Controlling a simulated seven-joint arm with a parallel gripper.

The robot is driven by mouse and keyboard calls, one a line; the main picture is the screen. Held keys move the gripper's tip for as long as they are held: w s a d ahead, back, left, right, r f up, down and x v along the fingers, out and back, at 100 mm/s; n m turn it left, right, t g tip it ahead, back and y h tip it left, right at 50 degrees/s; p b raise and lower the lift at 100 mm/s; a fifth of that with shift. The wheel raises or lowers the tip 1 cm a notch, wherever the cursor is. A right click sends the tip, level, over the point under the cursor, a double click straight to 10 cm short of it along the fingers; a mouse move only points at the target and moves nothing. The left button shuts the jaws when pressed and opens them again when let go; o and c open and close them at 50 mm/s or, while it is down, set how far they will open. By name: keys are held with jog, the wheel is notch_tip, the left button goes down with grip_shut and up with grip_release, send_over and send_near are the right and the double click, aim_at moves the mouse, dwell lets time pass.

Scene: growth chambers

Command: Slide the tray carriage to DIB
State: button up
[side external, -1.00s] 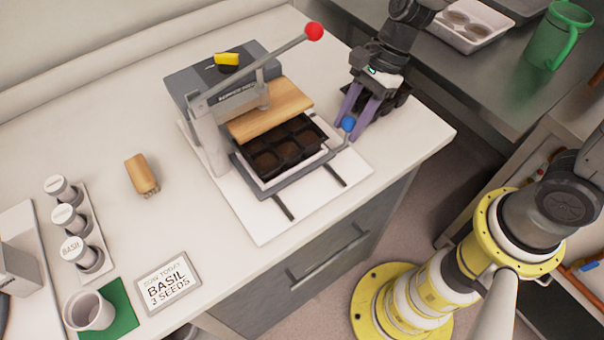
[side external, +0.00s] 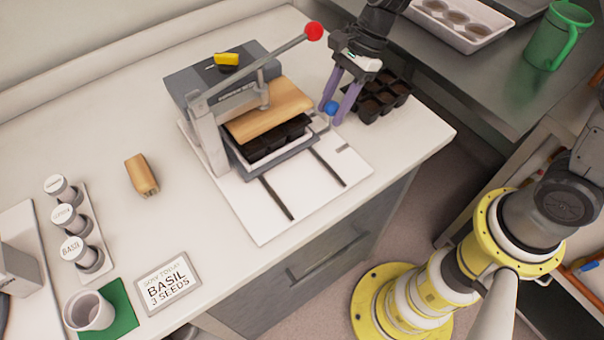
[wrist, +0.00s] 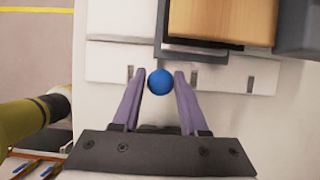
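The tray carriage (side external: 285,162) is a grey frame on a white base plate (side external: 270,222) with two dark rails. It holds a black cell tray (side external: 277,141), mostly hidden under the wooden press plate (side external: 268,112). A blue ball knob (side external: 331,108) sits at the carriage's right side. My gripper (side external: 336,108) has its purple fingers on both sides of this knob. No DIB marking is readable.
A wooden-handled brush (side external: 142,175), labelled vials (side external: 70,218) and a basil sign (side external: 168,283) are at left. The rails' front stretch is clear.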

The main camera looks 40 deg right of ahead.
jog(key=shift+o, duration=1.3)
jog(key=shift+r, duration=4)
